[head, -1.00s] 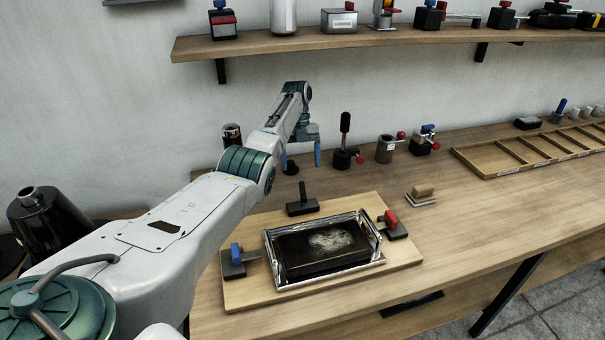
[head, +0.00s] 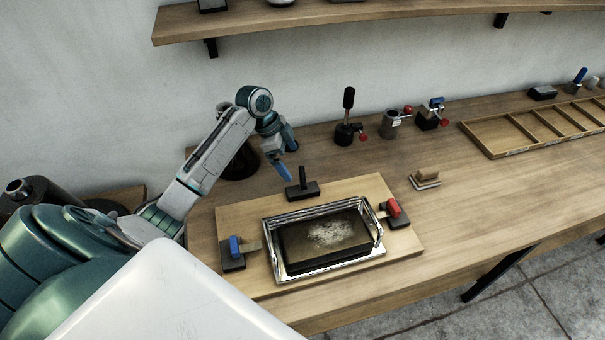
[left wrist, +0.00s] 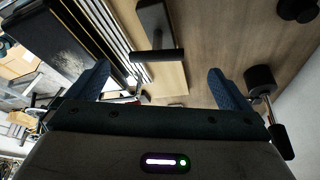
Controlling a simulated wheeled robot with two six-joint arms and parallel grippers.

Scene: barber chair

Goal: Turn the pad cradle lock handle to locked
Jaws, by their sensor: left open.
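The pad cradle (head: 325,272) is a shiny metal frame on a wooden board, holding a dark pad (head: 318,240) with a pale smudge. A black handle (head: 302,176) stands upright on a black base just behind it; I take this as the lock handle. In the left wrist view the black handle (left wrist: 156,30) looks T-shaped and lies ahead, between the fingers. My left gripper (head: 284,172) is open and empty, fingers pointing down, just left of and apart from the handle. Its spread blue fingers show in the left wrist view (left wrist: 160,85). My right gripper is not in view.
A blue-handled clamp (head: 234,252) and a red-handled clamp (head: 393,212) flank the cradle. A black upright lever (head: 347,115) and small fixtures stand behind, near the wall. A shelf (head: 370,12) hangs above.

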